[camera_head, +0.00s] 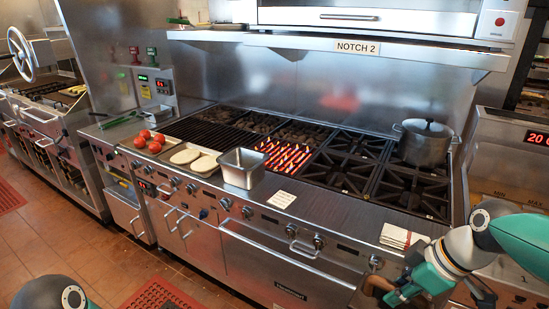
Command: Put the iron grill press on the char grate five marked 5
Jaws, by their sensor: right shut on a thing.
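My right gripper (398,293) is low at the right, in front of the range's front edge. It is shut on a small brown, wooden-looking thing (403,295), mostly hidden by the fingers; I cannot tell whether this is the handle of the iron grill press. No whole press shows clearly elsewhere. Dark char grates (207,134) run along the left of the range top, with a glowing red-orange section (284,156) at their right. I cannot read a 5 on any grate. My left gripper is out of view; only a part of that arm shows at the bottom left.
A steel pan (242,169) stands on the front ledge beside flat pale rounds (204,163) and red tomatoes (157,147). Black burner grates (345,165) and a lidded pot (424,143) are at the right. A folded cloth (400,237) lies on the front ledge near my right gripper.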

